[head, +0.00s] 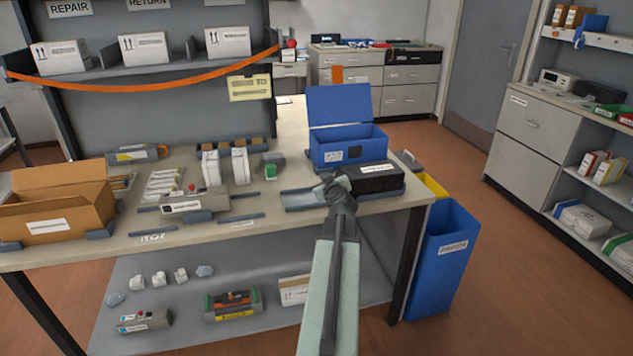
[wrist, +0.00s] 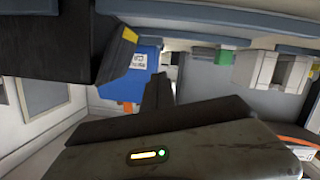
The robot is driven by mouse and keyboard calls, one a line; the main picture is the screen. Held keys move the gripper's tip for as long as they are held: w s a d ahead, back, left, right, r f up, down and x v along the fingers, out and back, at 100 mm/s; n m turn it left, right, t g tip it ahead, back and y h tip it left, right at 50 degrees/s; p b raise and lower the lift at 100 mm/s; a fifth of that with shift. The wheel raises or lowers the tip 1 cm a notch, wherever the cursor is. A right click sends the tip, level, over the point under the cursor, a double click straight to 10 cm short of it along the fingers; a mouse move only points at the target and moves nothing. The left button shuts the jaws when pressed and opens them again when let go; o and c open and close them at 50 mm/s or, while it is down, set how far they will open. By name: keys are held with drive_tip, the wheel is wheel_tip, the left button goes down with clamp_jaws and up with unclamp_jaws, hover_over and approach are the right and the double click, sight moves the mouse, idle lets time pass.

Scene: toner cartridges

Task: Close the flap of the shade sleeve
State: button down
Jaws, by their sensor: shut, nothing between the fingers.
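The shade sleeve (head: 378,180) is a long black box with a white label, lying at the bench's right front. In the wrist view, which looks upside down, a black body that appears to be the sleeve (wrist: 45,40) fills the upper left. A dark panel with a yellow edge mark, seemingly its flap (wrist: 112,48), stands out from it. My gripper (head: 335,186) is at the sleeve's left end in the head view, shut and empty. In the wrist view my gripper (wrist: 160,90) is just beside the flap; I cannot tell whether they touch. My arm hides the sleeve's left end in the head view.
A blue box (head: 348,150) with a raised lid stands behind the sleeve. A grey tray (head: 300,199) lies left of my gripper. White cartridges (head: 240,165) and a grey cartridge unit (head: 190,206) are farther left. A blue bin (head: 440,270) stands beside the bench.

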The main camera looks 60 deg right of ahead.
wheel_tip(320, 180, down, 3)
drive_tip(key=n+h+b, duration=0.1)
drive_tip(key=n+b, duration=0.1)
drive_tip(key=shift+r+n+g+b, duration=0.15)
drive_tip(key=shift+n+g+b, duration=0.15)
drive_tip(key=shift+n+b, duration=0.1)
drive_tip(key=shift+s+d+f+n+b, duration=0.1)
drive_tip(key=shift+f+n+b, duration=0.2)
drive_tip(key=shift+n+b, duration=0.25)
drive_tip(key=shift+s+d+f+b, duration=0.2)
drive_tip(key=shift+s+f+b, duration=0.05)
drive_tip(key=shift+f+b, duration=0.1)
